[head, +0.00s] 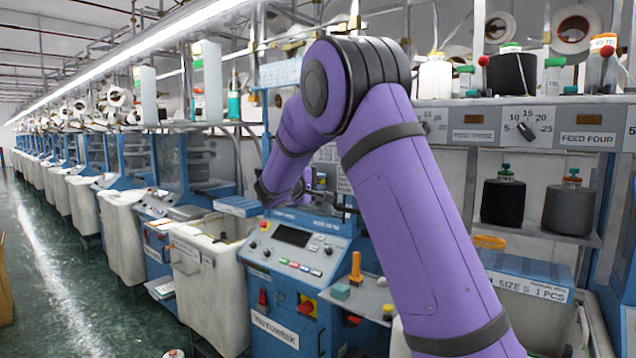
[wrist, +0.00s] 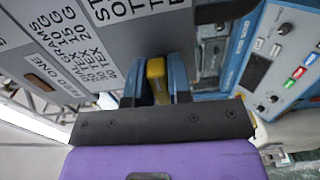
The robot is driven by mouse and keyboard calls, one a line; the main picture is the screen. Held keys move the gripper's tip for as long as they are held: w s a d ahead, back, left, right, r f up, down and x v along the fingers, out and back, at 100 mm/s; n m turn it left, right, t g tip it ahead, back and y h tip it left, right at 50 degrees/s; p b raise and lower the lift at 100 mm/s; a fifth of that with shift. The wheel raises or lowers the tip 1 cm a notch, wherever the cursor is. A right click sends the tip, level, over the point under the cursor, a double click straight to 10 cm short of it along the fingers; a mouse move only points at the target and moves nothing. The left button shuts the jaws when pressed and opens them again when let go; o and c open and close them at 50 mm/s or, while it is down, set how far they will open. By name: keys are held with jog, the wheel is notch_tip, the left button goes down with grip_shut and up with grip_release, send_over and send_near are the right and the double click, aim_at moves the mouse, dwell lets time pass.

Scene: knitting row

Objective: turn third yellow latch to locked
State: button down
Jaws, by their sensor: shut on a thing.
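In the wrist view a yellow latch (wrist: 156,82) stands between the two blue fingers of my gripper (wrist: 157,76). The fingers are shut on it, one on each side. The latch lies beside a grey panel with black printed text (wrist: 80,62). Its base is hidden, and I cannot tell which latch in the row it is or whether it is turned to locked. In the head view my purple arm reaches into the machine, and the fingers and the held latch cannot be made out.
A blue machine with a control panel (head: 292,236) and coloured buttons is close to my arm; the panel also shows at right in the wrist view (wrist: 283,60). A white bin (head: 205,285) stands at its left. Yarn cones (head: 503,203) sit on shelves at right.

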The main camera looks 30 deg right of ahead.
jog(key=shift+f, duration=0.1)
jog(key=c, duration=1.1)
grip_release()
jog(key=v, duration=1)
jog(key=shift+s+a, duration=0.15)
jog(key=shift+a, duration=0.25)
